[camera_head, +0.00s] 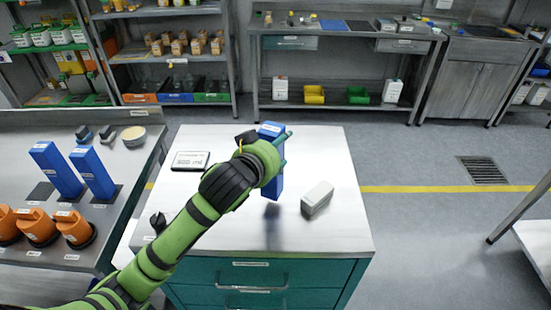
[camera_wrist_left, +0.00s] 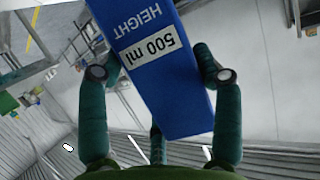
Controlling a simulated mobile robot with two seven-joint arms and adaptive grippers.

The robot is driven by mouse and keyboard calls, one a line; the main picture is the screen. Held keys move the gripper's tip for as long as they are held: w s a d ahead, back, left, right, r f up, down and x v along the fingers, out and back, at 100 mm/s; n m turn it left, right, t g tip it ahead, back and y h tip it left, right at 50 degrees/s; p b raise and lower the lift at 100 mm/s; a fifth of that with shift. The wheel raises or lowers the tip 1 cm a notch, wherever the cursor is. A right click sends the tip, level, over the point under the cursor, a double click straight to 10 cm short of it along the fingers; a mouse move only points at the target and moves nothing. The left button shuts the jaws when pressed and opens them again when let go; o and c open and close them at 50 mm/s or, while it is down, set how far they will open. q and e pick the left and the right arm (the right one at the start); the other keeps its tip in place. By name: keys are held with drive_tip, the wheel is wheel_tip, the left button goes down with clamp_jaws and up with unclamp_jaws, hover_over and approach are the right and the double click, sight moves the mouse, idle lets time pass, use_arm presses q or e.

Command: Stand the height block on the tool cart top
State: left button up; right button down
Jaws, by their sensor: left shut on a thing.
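My left gripper (camera_head: 281,150) is shut on a blue height block (camera_head: 273,188). The block is roughly upright over the tool cart top (camera_head: 330,233). A dark reflection shows on the cart top below its lower end, and I cannot tell for sure whether it touches. My gripper and arm hide part of the block in the head view. My right gripper is not in view.
A grey-white box (camera_head: 317,199) stands on the cart right of the block. A flat dark-framed panel (camera_head: 190,161) lies at the back left. On the left bench, two more blue blocks (camera_head: 56,170) stand near orange parts (camera_head: 38,227). The cart's front right is clear.

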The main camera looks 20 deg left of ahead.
use_arm(q)
drive_tip(key=shift+s+f, duration=0.1)
drive_tip(key=shift+f, duration=1.45)
drive_tip(key=o, duration=1.7)
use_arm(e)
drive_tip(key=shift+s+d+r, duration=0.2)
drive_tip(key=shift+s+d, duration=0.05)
use_arm(q)
drive_tip(key=p+v, duration=0.6)
drive_tip(key=v, duration=0.6)
drive_tip(key=shift+p, duration=0.4)
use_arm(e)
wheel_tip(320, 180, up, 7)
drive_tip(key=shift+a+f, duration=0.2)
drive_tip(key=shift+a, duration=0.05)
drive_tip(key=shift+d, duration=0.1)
